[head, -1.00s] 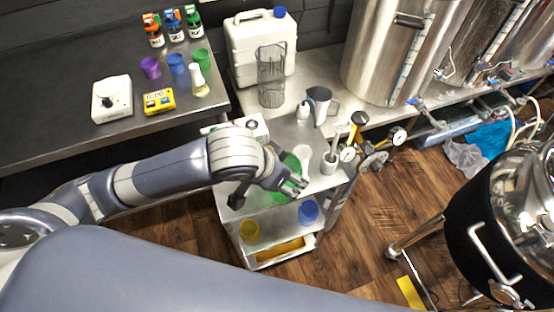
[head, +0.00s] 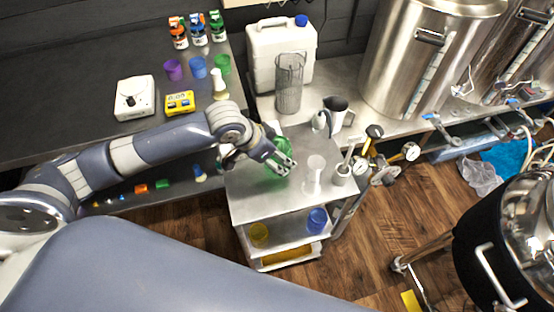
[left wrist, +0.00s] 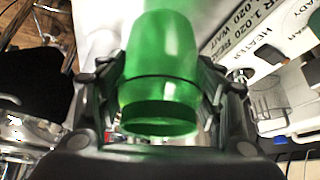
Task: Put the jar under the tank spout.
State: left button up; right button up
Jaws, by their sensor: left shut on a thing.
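A see-through green jar (left wrist: 160,75) fills the middle of the left wrist view, between the two dark fingers of my left gripper (left wrist: 165,95). The gripper is shut on it. In the head view my left gripper (head: 283,165) is over the top of a small steel cart, and the green jar (head: 270,172) is partly hidden by the fingers. I cannot tell whether its base touches the cart. Large steel tanks (head: 400,60) stand at the upper right, with a valve or spout (head: 432,118) low on the nearest one. My right gripper is not in view.
A black kettle (head: 490,235) stands right.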

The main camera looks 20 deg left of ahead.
pick_arm(q)
jog(key=shift+f+p, duration=0.4)
jog(key=shift+f, duration=1.3)
jog(key=shift+f, duration=0.15)
jog(key=o, duration=1.2)
